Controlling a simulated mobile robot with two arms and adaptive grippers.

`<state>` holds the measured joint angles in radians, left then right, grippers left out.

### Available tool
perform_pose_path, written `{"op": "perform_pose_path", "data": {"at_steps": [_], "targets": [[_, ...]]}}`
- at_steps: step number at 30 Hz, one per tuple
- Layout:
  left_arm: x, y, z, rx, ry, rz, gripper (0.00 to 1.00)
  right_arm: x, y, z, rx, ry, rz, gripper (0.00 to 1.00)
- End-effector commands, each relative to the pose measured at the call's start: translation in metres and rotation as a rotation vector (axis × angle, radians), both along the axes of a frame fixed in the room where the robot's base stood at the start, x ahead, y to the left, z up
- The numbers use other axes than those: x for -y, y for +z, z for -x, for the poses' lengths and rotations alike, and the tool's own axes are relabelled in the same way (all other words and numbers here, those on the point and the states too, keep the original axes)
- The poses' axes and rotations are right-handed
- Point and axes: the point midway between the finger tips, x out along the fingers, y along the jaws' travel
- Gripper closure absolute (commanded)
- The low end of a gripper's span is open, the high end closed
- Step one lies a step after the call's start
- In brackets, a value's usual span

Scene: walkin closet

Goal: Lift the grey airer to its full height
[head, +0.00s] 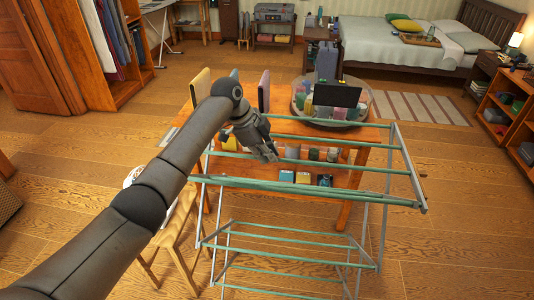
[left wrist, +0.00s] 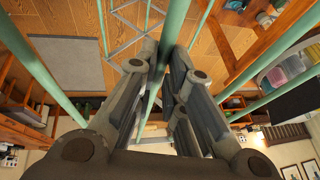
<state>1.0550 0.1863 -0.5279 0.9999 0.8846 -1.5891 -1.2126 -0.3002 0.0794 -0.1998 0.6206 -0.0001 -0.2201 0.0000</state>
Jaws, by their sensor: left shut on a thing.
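The airer (head: 335,192) stands in the middle of the head view, with a pale grey frame and green rails. Its upper rack lies roughly level above a lower rack of thinner green rails. My left gripper (head: 268,154) reaches down to the upper rack and is shut on one of its rails. In the left wrist view, that green rail (left wrist: 174,34) runs between the fingers of my left gripper (left wrist: 163,62). The fingers hide part of the rail. My right gripper is not in view.
A wooden table (head: 355,157) with books, a round tray (head: 362,117) and small goods stands close behind and partly under the airer. A wooden chair (head: 180,222) is at its left. The floor (head: 470,215) to the right is clear. A bed (head: 400,45) stands farther back.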

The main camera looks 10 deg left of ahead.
Motion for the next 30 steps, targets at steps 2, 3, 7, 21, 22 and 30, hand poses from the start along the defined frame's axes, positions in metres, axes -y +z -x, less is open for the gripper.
{"op": "perform_pose_path", "data": {"at_steps": [2, 3, 7, 21, 22, 30], "targets": [[0.000, 0.005, -0.003, 0.012, 0.002, 0.004, 0.84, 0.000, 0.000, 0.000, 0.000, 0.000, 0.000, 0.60], [0.000, 0.005, -0.003, 0.011, 0.002, 0.004, 0.79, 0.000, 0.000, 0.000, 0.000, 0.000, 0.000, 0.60], [0.000, 0.003, -0.002, 0.007, 0.001, 0.002, 0.67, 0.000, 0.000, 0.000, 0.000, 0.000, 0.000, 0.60], [-0.008, 0.020, 0.003, 0.005, 0.000, 0.001, 0.67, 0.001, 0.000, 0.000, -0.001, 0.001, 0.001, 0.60], [-0.010, 0.026, 0.004, 0.005, 0.000, 0.001, 0.67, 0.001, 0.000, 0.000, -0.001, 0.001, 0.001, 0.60], [-0.033, 0.078, 0.014, 0.007, 0.002, 0.000, 0.67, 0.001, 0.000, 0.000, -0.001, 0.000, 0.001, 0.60]]}}
